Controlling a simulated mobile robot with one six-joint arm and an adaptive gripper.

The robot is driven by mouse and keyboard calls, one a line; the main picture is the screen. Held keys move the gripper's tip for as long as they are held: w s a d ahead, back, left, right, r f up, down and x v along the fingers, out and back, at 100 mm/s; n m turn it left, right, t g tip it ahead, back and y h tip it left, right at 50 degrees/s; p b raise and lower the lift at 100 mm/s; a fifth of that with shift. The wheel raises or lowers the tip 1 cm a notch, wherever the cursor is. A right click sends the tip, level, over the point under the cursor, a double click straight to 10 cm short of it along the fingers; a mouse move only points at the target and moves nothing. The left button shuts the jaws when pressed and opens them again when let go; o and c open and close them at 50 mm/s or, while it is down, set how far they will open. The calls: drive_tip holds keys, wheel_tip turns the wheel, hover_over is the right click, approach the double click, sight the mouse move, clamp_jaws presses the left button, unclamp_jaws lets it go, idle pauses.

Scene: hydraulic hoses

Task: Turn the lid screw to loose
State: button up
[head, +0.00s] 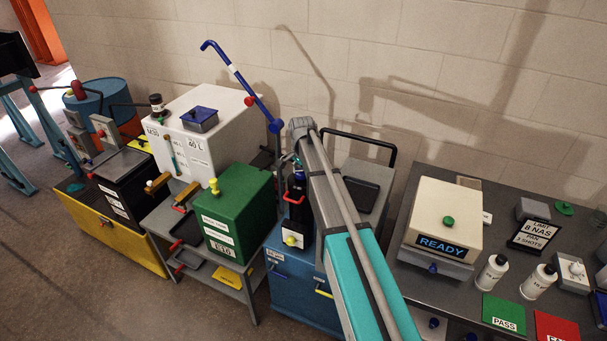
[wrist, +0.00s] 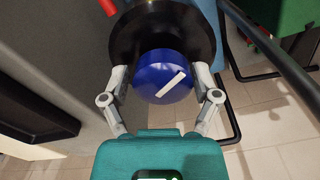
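The lid screw (wrist: 163,77) is a round blue knob with a white stripe across its face, in the upper middle of the wrist view. The stripe slants up to the right. The knob sits on a larger round black part (wrist: 125,42). My gripper (wrist: 163,74) has one grey finger on each side of the knob. The fingers are spread wider than the knob, with dark gaps showing, so it looks open and not clamped. I cannot tell how far the tips reach along the knob. In the head view my arm crosses the middle, and I cannot make out the knob.
A red part (wrist: 108,7) and a dark bar (wrist: 272,40) lie near the knob in the wrist view. In the head view, a green canister (head: 238,215), a white tank (head: 215,130) and a blue cabinet (head: 290,285) crowd around. A READY box (head: 440,220) stands on the right bench.

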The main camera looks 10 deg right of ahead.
drive_tip(key=shift+o, duration=0.5)
drive_tip(key=shift+r, duration=0.15)
